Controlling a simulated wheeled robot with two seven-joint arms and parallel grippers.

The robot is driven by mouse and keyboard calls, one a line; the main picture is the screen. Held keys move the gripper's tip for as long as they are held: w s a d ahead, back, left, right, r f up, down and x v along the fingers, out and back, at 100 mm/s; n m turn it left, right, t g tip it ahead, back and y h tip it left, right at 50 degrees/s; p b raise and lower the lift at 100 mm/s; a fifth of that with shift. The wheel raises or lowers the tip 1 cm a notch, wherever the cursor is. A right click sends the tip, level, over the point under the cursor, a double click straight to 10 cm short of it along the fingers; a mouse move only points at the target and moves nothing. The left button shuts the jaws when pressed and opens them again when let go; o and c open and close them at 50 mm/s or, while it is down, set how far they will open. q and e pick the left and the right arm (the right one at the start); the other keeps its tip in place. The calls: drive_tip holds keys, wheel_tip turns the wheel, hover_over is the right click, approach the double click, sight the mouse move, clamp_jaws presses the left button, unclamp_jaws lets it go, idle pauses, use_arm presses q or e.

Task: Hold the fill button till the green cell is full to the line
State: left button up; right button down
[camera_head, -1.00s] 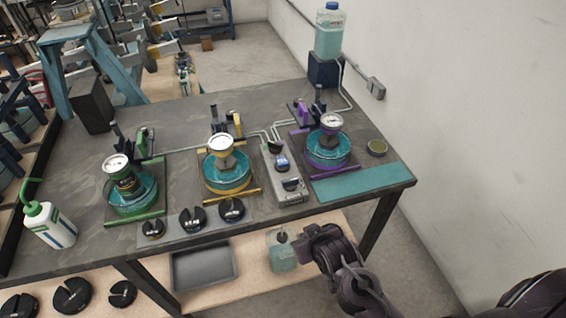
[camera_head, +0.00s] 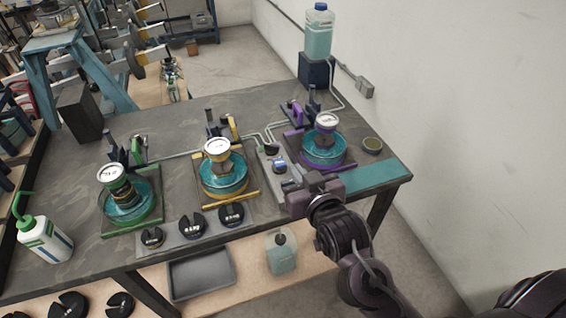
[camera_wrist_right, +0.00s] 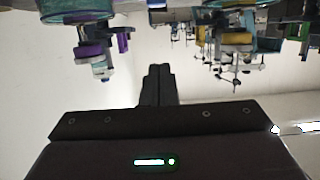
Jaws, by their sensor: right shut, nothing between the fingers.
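The green cell (camera_head: 128,205) is a round glass dish of teal liquid on a green base at the table's left, with a dial gauge (camera_head: 111,176) above it. Its fill line is too small to make out. The grey control box (camera_head: 266,170) stands between the yellow and purple cells, with a blue-topped control (camera_head: 280,166) and dark knobs. I cannot tell which is the fill button. My right gripper (camera_head: 291,184) is shut and empty, at the box's near end; contact cannot be told. Its closed fingers also show in the right wrist view (camera_wrist_right: 157,84). My left gripper is out of view.
The yellow cell (camera_head: 224,182) and purple cell (camera_head: 324,150) flank the box. Slotted black weights (camera_head: 191,226) lie along the front edge, and a wash bottle (camera_head: 44,238) stands at left. A teal mat (camera_head: 376,177) lies at the right end. A supply bottle (camera_head: 318,35) stands behind.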

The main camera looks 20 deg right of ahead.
drive_tip(key=p, duration=0.3)
hover_over(280, 164)
drive_tip(key=s, duration=0.2)
drive_tip(key=shift+w+d+f, duration=0.1)
drive_tip(key=shift+w+f, duration=0.1)
drive_tip(key=shift+f, duration=0.85)
wheel_tip(280, 164, down, 3)
drive_tip(key=shift+s+r, duration=0.1)
drive_tip(key=shift+s+f+p, duration=0.1)
drive_tip(key=shift+f+p, duration=0.3)
drive_tip(key=shift+f, duration=0.3)
drive_tip(key=shift+f, duration=0.1)
